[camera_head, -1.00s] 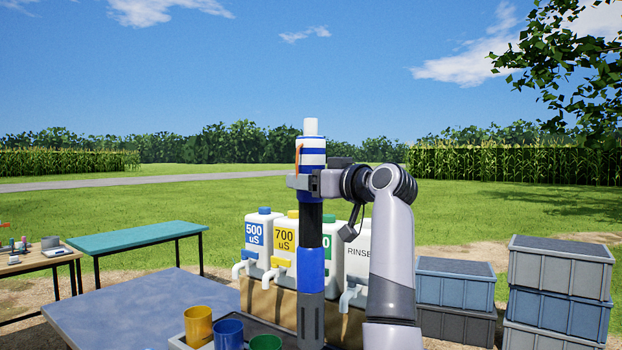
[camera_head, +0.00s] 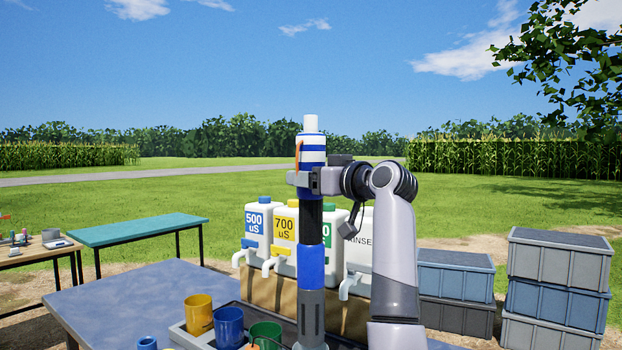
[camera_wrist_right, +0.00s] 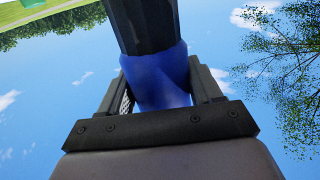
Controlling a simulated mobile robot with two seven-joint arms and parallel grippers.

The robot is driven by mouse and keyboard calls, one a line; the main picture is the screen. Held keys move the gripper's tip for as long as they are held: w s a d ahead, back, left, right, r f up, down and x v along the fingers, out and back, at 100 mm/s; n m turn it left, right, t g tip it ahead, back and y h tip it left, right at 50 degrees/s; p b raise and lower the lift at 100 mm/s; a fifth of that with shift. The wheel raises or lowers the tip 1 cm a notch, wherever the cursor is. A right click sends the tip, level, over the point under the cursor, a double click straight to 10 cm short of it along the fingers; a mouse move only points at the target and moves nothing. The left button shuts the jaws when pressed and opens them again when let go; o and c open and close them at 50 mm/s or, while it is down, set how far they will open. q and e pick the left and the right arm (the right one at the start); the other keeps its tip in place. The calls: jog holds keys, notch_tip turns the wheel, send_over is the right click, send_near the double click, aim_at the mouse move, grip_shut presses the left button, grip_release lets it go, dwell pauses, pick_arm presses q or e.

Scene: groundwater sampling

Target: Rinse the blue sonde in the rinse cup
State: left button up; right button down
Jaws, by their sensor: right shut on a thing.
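The blue sonde (camera_head: 311,265) stands upright in the head view. It has a white and blue striped top, a black shaft, a blue band and a grey lower end. My right gripper (camera_head: 306,181) is shut on it just below the stripes. In the right wrist view, both fingers (camera_wrist_right: 160,88) press on its blue part. The sonde's lower end is in front of the tray's right part, and I cannot tell whether it is over or in a cup. I cannot make out the rinse cup. My left gripper is not in view.
A tray (camera_head: 183,337) holds yellow (camera_head: 198,315), blue (camera_head: 229,328) and green (camera_head: 265,333) cups. Behind stand labelled jugs with taps, including the RINSE jug (camera_head: 357,255). Stacked crates (camera_head: 556,278) stand at right. The blue table top (camera_head: 120,305) is clear at left.

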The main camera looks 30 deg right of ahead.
aim_at(319, 237)
jog(key=shift+s+r, duration=0.1)
jog(key=shift+r, duration=0.05)
jog(key=shift+f+b, duration=2.7)
jog(key=shift+f, duration=1.05)
jog(key=shift+f+b, duration=0.5)
jog(key=shift+f, duration=0.35)
jog(key=shift+f+b, duration=0.8)
jog(key=shift+f, duration=0.5)
dwell(2.0)
